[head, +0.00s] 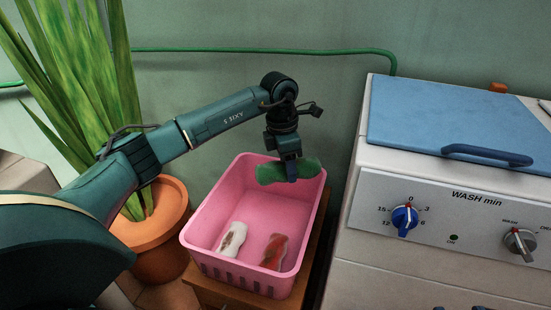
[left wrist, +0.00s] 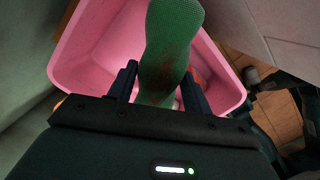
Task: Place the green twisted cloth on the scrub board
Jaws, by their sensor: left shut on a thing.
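The green twisted cloth (head: 306,169) is held by my left gripper (head: 289,172) over the far part of a pink basket (head: 206,218). The gripper points down and is shut on the cloth, which lies roughly level across the fingers. In the left wrist view the cloth (left wrist: 168,50) passes between the two dark fingers of the left gripper (left wrist: 160,88), with the pink basket (left wrist: 85,45) below. The scrub board is not in view. My right gripper is not in view.
A white cloth (head: 232,239) and a red cloth (head: 273,251) lie in the basket. The basket stands on a wooden stool (head: 312,262). A potted plant (head: 157,240) is at the left. A washing machine (head: 440,235) with a blue lid (head: 440,115) stands close on the right.

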